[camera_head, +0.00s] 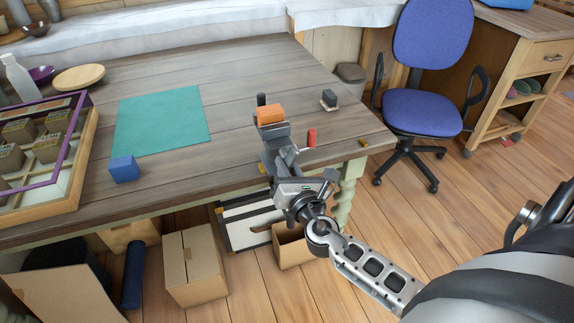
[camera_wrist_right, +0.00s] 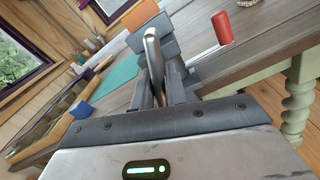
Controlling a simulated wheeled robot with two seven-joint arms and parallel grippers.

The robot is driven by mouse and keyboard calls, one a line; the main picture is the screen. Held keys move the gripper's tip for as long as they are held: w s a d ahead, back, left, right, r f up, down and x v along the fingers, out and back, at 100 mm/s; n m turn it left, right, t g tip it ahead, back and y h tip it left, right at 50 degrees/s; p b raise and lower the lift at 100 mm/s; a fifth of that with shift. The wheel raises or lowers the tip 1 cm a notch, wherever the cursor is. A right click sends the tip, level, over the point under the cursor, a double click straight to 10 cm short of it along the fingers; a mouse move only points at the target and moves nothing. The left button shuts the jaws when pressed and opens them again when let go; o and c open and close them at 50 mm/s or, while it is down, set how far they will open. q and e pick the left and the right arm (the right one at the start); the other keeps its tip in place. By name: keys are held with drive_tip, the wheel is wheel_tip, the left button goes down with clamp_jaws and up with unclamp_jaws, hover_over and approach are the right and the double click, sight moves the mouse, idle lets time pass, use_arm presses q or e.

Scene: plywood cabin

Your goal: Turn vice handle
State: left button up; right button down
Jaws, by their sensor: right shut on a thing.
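A grey vice (camera_head: 274,132) sits at the front edge of the wooden table, with an orange block (camera_head: 270,115) at its top. The vice (camera_wrist_right: 152,22) and orange block (camera_wrist_right: 140,14) also show in the right wrist view. My right gripper (camera_head: 273,158) reaches the vice from the front. In the wrist view its fingers (camera_wrist_right: 160,88) are shut on a rounded metal bar (camera_wrist_right: 152,48), which looks like the vice handle. Their exact contact is partly hidden. My left gripper is not in view.
The table (camera_head: 235,80) holds a teal mat (camera_head: 162,120), a blue block (camera_head: 124,169), a purple-rimmed case (camera_head: 85,150) and a small dark block (camera_head: 329,98). A blue chair (camera_head: 425,110) stands beyond the right corner. Cardboard boxes (camera_head: 192,268) lie below the edge.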

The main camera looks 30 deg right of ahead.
drive_tip(key=shift+d+n+p, duration=0.15)
drive_tip(key=shift+n+p, duration=0.8)
drive_tip(key=shift+n, duration=1.25)
drive_tip(key=shift+d+n+p, duration=0.15)
drive_tip(key=shift+n+p, duration=0.55)
drive_tip(key=shift+n, duration=1.4)
drive_tip(key=shift+s+d+r+n, duration=0.1)
drive_tip(key=shift+n, duration=0.95)
drive_tip(key=shift+d+r+n, duration=0.1)
drive_tip(key=shift+n, duration=0.95)
drive_tip(key=shift+n, duration=2.2)
